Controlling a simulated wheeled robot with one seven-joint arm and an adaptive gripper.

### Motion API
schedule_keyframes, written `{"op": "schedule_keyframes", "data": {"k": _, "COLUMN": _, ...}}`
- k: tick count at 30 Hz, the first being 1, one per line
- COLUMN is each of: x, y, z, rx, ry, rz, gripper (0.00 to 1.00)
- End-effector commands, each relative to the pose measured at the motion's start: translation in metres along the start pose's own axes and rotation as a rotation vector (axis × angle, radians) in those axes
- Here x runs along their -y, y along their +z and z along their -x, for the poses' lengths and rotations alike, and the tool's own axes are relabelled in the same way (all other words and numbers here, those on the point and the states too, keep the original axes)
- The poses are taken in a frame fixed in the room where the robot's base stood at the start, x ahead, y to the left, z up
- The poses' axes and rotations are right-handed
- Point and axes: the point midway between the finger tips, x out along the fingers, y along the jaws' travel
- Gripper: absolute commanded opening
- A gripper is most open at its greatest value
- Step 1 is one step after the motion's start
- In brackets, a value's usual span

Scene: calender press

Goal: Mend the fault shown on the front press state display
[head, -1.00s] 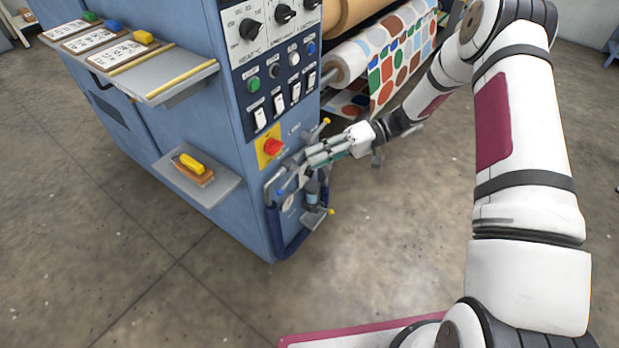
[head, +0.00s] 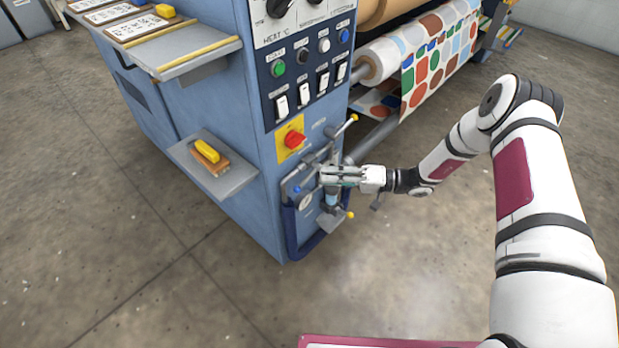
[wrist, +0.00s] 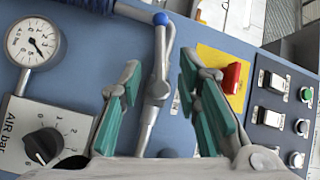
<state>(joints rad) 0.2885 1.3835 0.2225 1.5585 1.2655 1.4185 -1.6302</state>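The blue press cabinet (head: 215,100) stands at the left in the head view. Its front press state display is not in view in these frames. My gripper (head: 323,177) is at the air unit on the cabinet's lower corner, below the red stop button (head: 294,138). In the wrist view my gripper (wrist: 160,68) is open, its green-padded fingers apart with a grey lever (wrist: 158,85) between them. The lever has a blue ball end (wrist: 160,18). I cannot tell whether the fingers touch it. A pressure gauge (wrist: 32,43) and an AIR bar knob (wrist: 43,145) are at the left.
Switches (head: 303,93) and coloured buttons (head: 279,69) sit above the stop button. A shelf (head: 238,182) with a yellow-handled brush (head: 208,152) juts from the cabinet's side. Patterned cloth (head: 430,65) hangs from the rollers behind. Floor in front is clear.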

Motion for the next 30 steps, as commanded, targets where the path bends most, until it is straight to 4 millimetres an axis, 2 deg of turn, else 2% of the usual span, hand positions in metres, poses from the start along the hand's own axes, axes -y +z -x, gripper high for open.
{"op": "schedule_keyframes", "data": {"k": 3, "x": -0.001, "y": 0.001, "z": -0.023, "rx": 0.003, "ry": 0.0, "rz": 0.001, "gripper": 0.31}}
{"op": "schedule_keyframes", "data": {"k": 9, "x": 0.0, "y": 0.001, "z": -0.049, "rx": 0.003, "ry": 0.0, "rz": 0.0, "gripper": 0.31}}
{"op": "schedule_keyframes", "data": {"k": 15, "x": 0.0, "y": 0.0, "z": -0.058, "rx": 0.001, "ry": 0.001, "rz": 0.0, "gripper": 0.31}}
{"op": "schedule_keyframes", "data": {"k": 22, "x": 0.0, "y": 0.0, "z": -0.059, "rx": 0.0, "ry": 0.001, "rz": 0.0, "gripper": 0.31}}
{"op": "schedule_keyframes", "data": {"k": 23, "x": 0.0, "y": 0.0, "z": -0.059, "rx": 0.0, "ry": 0.001, "rz": 0.0, "gripper": 0.28}}
{"op": "schedule_keyframes", "data": {"k": 27, "x": 0.0, "y": 0.0, "z": -0.058, "rx": 0.0, "ry": 0.001, "rz": 0.0, "gripper": 0.0}}
{"op": "schedule_keyframes", "data": {"k": 30, "x": 0.0, "y": 0.0, "z": -0.058, "rx": 0.0, "ry": 0.001, "rz": 0.0, "gripper": 0.0}}
